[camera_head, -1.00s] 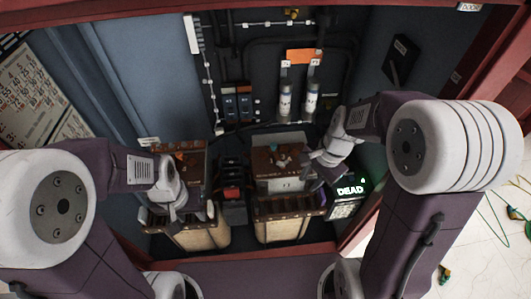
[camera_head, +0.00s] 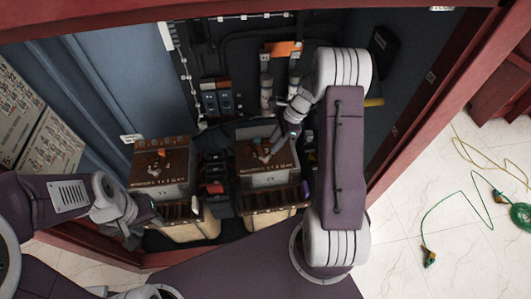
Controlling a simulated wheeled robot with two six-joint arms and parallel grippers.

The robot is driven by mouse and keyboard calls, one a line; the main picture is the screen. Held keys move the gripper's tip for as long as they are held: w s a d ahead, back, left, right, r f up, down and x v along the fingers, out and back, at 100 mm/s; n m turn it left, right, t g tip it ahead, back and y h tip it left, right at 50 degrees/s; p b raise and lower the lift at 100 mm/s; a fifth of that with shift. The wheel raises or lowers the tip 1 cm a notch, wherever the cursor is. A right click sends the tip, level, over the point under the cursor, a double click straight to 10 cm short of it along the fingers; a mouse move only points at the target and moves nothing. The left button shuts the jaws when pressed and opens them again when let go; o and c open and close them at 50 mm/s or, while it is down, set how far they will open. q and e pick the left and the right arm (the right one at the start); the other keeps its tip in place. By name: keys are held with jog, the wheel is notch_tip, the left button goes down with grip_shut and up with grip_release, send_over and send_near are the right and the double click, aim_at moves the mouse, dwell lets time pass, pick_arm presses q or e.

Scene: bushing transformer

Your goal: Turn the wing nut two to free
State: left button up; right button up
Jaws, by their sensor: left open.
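Two boxes with brown tops stand in the cabinet, the left box (camera_head: 160,178) and the right box (camera_head: 268,178). Small fittings sit on both tops; I cannot tell which is wing nut two. My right gripper (camera_head: 270,150) reaches down over the right box's top from the upper right. Its fingertips are small and dark against the top, so I cannot tell whether it is open or touching anything. My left gripper (camera_head: 153,222) is open, low at the left, in front of the left box and beside its front tray (camera_head: 182,212).
Dark equipment with a red part (camera_head: 214,188) stands between the boxes. Blue-fronted breakers (camera_head: 217,98), grey cylinders (camera_head: 266,92) and an orange plate (camera_head: 282,48) are on the back wall. The red cabinet frame (camera_head: 420,120) edges the right. Green cable (camera_head: 450,215) lies on the floor.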

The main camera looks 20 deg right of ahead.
aim_at(266, 156)
jog(key=x, duration=0.8)
grip_shut()
